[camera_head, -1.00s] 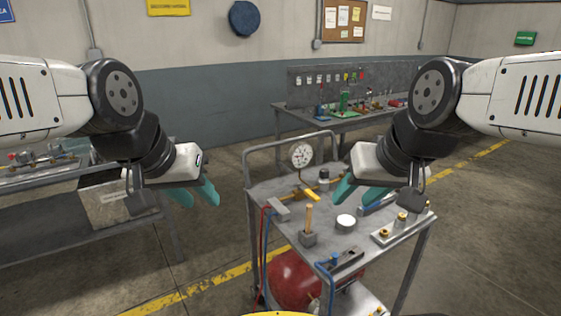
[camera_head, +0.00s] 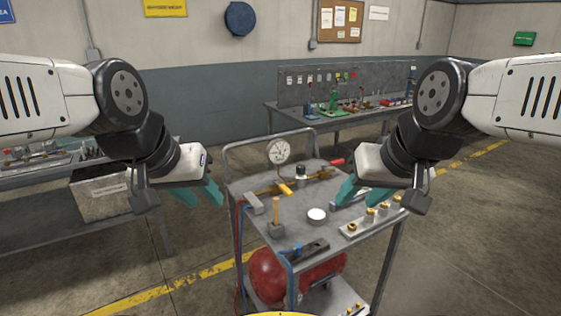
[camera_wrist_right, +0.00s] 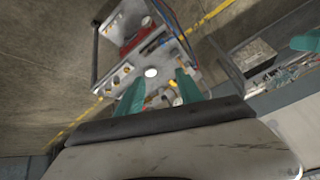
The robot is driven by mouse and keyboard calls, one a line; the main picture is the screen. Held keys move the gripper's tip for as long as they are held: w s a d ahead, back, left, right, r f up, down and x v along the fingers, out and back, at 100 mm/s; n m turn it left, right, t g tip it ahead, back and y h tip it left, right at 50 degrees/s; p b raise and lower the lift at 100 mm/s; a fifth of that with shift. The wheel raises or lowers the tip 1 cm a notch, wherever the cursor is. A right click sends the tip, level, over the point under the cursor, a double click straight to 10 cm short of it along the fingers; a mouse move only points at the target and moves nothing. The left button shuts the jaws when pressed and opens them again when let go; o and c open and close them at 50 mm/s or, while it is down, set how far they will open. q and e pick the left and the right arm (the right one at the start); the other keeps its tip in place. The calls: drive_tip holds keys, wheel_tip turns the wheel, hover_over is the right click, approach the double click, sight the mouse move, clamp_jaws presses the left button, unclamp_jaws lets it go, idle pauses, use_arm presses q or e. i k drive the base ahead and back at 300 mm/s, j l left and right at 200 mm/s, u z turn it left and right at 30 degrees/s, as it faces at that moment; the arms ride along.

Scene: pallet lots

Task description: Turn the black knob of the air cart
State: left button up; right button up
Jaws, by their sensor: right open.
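The air cart (camera_head: 240,186) is a grey metal trolley in front of me, left of my right gripper. The black knob (camera_head: 301,172) stands upright on the brass pipe line near the cart's back, right of the round pressure gauge (camera_head: 278,152). My right gripper (camera_head: 358,191) is open and empty, its teal fingers over the cart's right side, apart from the knob. In the right wrist view its fingers (camera_wrist_right: 160,82) spread in front of the cart top; I cannot make out the knob there. My left gripper (camera_head: 200,194) is open and empty, left of the cart.
The cart top holds a yellow lever (camera_head: 285,187), a wooden-handled tool (camera_head: 276,213), a white disc (camera_head: 317,215) and a plate with brass fittings (camera_head: 368,217). A red tank (camera_head: 268,275) sits below. Benches stand at left and behind; floor is free at right.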

sight(300, 169)
drive_tip(key=i+j+u, duration=0.15)
drive_tip(key=i+j, duration=0.25)
drive_tip(key=j, duration=0.15)
drive_tip(key=i+j+u, duration=0.1)
drive_tip(key=i+j, duration=0.35)
drive_tip(key=j, duration=0.1)
